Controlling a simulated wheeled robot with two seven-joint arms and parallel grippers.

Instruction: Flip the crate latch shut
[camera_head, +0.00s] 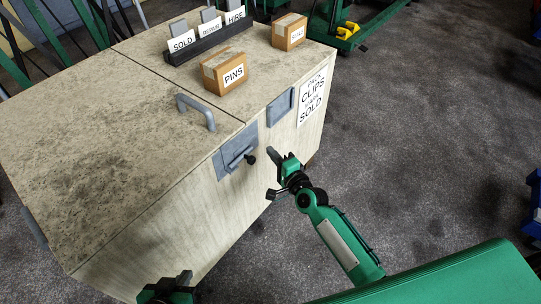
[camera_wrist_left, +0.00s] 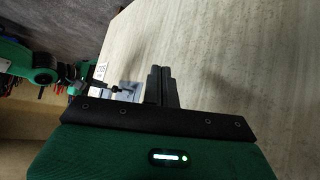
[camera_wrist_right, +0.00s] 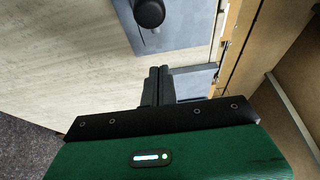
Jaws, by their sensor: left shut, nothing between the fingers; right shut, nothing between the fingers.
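The crate (camera_head: 110,150) is a large pale wooden box with a seam across its top. The knob also shows in the right wrist view (camera_wrist_right: 149,12). A second grey plate (camera_head: 280,106) is right of the seam. My right gripper (camera_head: 272,155) is shut and empty, just right of the knob and apart from it in the head view. My left gripper (camera_head: 183,278) is shut and empty, low by the crate's front.
On the crate top stand a grey handle (camera_head: 198,108), a PINS box (camera_head: 226,72), another small box (camera_head: 289,32) and a card rack (camera_head: 208,42). A paper sign (camera_head: 312,97) is on the front. Open grey floor (camera_head: 420,130) lies to the right.

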